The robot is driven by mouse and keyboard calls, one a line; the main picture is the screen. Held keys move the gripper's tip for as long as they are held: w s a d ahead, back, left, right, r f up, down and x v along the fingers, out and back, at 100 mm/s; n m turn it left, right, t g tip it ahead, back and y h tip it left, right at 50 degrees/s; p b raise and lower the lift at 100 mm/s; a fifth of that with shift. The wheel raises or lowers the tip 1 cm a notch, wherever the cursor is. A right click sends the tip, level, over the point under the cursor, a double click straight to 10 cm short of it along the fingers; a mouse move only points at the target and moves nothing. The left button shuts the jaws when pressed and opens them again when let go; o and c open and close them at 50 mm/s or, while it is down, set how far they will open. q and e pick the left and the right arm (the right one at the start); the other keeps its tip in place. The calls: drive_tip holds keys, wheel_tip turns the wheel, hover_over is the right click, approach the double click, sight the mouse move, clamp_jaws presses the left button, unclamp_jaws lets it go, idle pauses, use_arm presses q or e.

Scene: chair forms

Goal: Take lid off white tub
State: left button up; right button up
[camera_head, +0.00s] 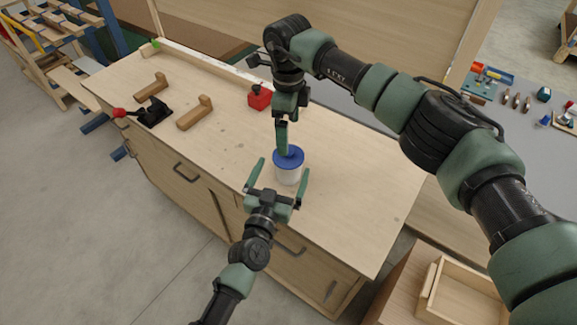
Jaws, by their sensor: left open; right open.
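The white tub (288,178) stands upright on the wooden workbench (345,185), with a blue lid (288,157) on top. My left gripper (281,174) is open in front of the tub, its two fingers spread wide to either side of it; I cannot tell whether they touch it. My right gripper (282,147) points down over the lid from above. Its fingers are seen nearly edge-on, overlap the back part of the lid in the picture and hide some of it. Contact with the lid cannot be told.
A red block with a dark knob (259,97) stands behind the tub. Two wooden handles (194,113) and a black clamp with a red knob (153,112) lie at the left. An open wooden drawer (462,298) is at lower right. The bench's right part is clear.

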use_arm(q)
drive_tip(key=x, duration=0.3)
drive_tip(key=shift+w+d, duration=0.15)
drive_tip(key=shift+w, duration=0.2)
use_arm(e)
drive_tip(key=shift+w, duration=0.1)
use_arm(q)
drive_tip(key=shift+w, duration=0.3)
drive_tip(key=shift+c, duration=0.3)
drive_tip(key=c, duration=2.1)
use_arm(e)
drive_tip(key=shift+o, duration=0.4)
wheel_tip(320, 180, up, 4)
drive_tip(key=m, duration=0.3)
drive_tip(key=shift+f, duration=0.1)
drive_tip(key=shift+m, duration=0.3)
wheel_tip(320, 180, down, 12)
drive_tip(key=shift+r, duration=0.2)
